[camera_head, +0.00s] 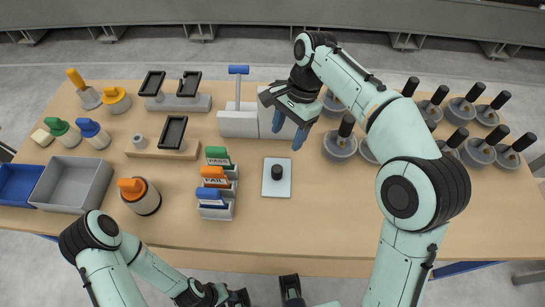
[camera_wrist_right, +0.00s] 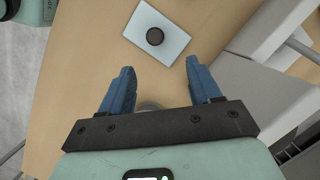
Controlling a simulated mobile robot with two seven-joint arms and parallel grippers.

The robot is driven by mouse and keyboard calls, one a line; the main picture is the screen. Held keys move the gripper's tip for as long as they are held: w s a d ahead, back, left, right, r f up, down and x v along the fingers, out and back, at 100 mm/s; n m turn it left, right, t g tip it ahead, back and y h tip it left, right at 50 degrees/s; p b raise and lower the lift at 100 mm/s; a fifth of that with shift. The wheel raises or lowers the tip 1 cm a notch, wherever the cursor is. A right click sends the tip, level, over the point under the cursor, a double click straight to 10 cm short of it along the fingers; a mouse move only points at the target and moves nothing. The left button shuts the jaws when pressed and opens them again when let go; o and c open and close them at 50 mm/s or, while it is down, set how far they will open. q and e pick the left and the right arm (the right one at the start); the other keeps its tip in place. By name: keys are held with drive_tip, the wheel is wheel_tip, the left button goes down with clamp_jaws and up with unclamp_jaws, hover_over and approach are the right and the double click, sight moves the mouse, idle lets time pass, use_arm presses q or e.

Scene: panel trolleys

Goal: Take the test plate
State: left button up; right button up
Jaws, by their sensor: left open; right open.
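The test plate, a white rectangular plate (camera_head: 276,190) with a black round knob (camera_head: 276,172), lies flat on the table near the middle. It also shows at the top of the right wrist view (camera_wrist_right: 174,48), beyond the fingertips. My right gripper (camera_head: 288,130) is open with blue fingers. It hangs above the table, behind the plate in the head view and apart from it. In the right wrist view nothing is held between the fingers (camera_wrist_right: 160,68). My left gripper (camera_head: 265,297) is open at the bottom edge of the head view, in front of the table, partly cut off.
Card holders labelled PASS and FAIL (camera_head: 217,207) stand left of the plate. Grey blocks (camera_head: 238,122) stand behind it. Several black-handled round grey tools (camera_head: 340,147) fill the back right. An orange-topped jar (camera_head: 145,205) and a grey bin (camera_head: 72,182) are left. The table right of the plate is clear.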

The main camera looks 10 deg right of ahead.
sight(278, 168)
drive_tip(key=x, duration=0.2)
drive_tip(key=b+x, duration=0.1)
drive_tip(key=x, duration=0.4)
drive_tip(key=shift+s+f+b, duration=0.1)
drive_tip(key=shift+s+b, duration=0.25)
drive_tip(key=shift+b, duration=0.05)
drive_tip(key=b+x, duration=0.1)
drive_tip(key=x, duration=0.3)
drive_tip(key=shift+s+a+f, duration=0.1)
drive_tip(key=shift+s+f, duration=0.15)
drive_tip(key=shift+a+f, duration=0.15)
drive_tip(key=shift+f, duration=0.4)
use_arm(q)
drive_tip(key=f, duration=0.1)
drive_tip(key=s+f, duration=0.1)
drive_tip(key=f, duration=0.1)
drive_tip(key=shift+s+f, duration=0.1)
use_arm(e)
clamp_jaws()
